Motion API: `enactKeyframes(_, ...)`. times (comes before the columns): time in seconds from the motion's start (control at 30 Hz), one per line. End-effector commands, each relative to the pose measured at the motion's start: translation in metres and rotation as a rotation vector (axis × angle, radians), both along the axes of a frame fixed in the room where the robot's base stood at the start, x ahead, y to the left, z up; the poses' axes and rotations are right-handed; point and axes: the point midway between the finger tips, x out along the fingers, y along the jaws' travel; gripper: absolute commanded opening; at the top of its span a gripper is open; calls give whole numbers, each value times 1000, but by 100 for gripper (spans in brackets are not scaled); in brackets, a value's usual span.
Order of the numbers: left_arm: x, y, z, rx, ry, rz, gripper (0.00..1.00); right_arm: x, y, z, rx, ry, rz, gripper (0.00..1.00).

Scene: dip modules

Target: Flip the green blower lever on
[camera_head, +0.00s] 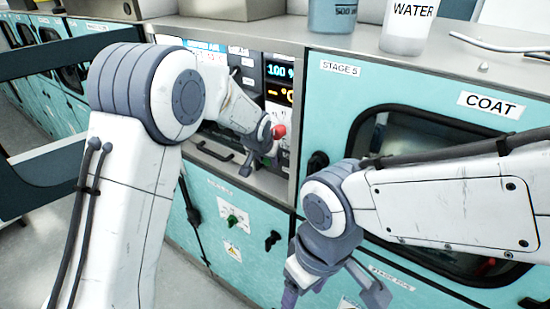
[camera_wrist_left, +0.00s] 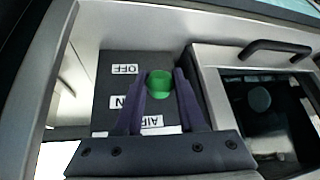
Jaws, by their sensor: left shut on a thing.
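The green blower lever (camera_wrist_left: 159,84) shows in the left wrist view as a round green knob on a dark panel. My left gripper (camera_wrist_left: 160,85) is shut on it, with one dark finger on each side of the knob. The knob is beside the OFF label (camera_wrist_left: 124,69), with the ON label (camera_wrist_left: 120,102) lower in the picture; the labels appear upside down. In the head view my left gripper (camera_head: 256,165) is at the control panel and mostly hides the lever. My right gripper (camera_head: 292,297) hangs low at the bottom edge, its fingertips partly cut off.
A red knob (camera_head: 279,131) stands by my left wrist, below a display (camera_head: 279,72). Another green switch (camera_head: 232,221) is on the lower teal panel. The COAT door (camera_head: 420,128) is at the right. A WATER container (camera_head: 405,30) stands on the top.

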Motion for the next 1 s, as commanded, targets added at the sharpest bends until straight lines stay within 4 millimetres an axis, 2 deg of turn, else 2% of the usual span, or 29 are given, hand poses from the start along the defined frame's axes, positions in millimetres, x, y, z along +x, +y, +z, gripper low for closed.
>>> enactKeyframes(0.03,3,5,5,0,-3,9,0,0,0,4,0,0,0,68)
enactKeyframes(0.2,3,12,5,8,10,18,0,0,0,6,0,0,1,68)
enactKeyframes(0.57,3,13,5,10,9,18,0,0,0,6,0,0,1,68)
enactKeyframes(0.6,3,13,5,10,9,17,54,0,0,6,0,0,1,68)
enactKeyframes(0.63,3,13,5,10,10,17,65,0,0,6,0,0,1,68)
enactKeyframes(0.67,3,13,5,11,11,17,68,0,0,6,0,0,1,68)
enactKeyframes(1.0,0,12,4,12,16,16,68,0,0,4,0,0,1,68)
